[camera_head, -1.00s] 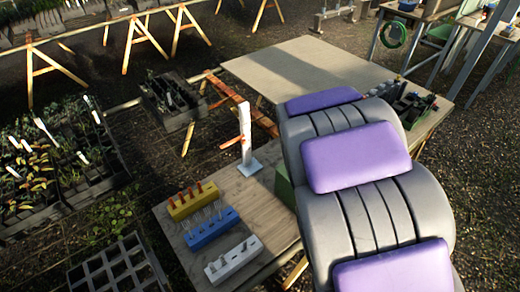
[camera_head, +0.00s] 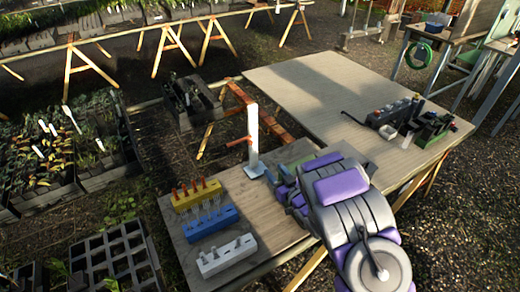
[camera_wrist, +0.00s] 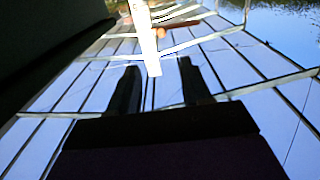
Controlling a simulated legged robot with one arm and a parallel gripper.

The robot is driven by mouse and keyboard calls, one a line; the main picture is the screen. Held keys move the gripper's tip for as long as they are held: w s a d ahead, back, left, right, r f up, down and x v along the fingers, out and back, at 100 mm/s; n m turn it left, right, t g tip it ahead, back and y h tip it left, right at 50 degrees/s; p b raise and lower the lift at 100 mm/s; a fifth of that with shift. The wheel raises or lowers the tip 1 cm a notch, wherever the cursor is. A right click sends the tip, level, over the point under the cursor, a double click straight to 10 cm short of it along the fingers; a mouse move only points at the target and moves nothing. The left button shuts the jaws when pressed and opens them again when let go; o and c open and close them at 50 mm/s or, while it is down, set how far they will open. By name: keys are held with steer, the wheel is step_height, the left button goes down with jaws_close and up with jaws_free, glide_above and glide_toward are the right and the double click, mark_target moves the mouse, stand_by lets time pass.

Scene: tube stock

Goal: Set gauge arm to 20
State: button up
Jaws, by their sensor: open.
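The gauge is a white upright post (camera_head: 252,135) on a small pale-blue base (camera_head: 254,170), standing on the wooden table. Its orange-red arm (camera_head: 238,141) sticks out to the left, tilted slightly down at its free end. In the wrist view the white post (camera_wrist: 148,40) stands ahead of my gripper, with the orange arm (camera_wrist: 178,29) reaching right from it. My gripper (camera_wrist: 159,68) is open, its two dark fingers spread with nothing held. The post lines up with the gap between them. I cannot read any scale marks. In the head view my arm mostly hides the gripper.
Yellow (camera_head: 196,194), blue (camera_head: 210,227) and white (camera_head: 227,256) racks with pegs or tubes stand at the table's left front. Grey and green holders (camera_head: 405,118) sit at the right. The board at the back (camera_head: 330,85) is largely clear.

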mark_target(251, 144)
steer(key=shift+a+b+x, duration=0.15)
steer(key=shift+b+x, duration=0.7)
steer(key=shift+x, duration=3.45)
steer(key=shift+a+b+x, duration=0.1)
steer(key=shift+b+x, duration=0.7)
steer(key=shift+x, duration=3.5)
steer(key=shift+s, duration=0.15)
jaws_close()
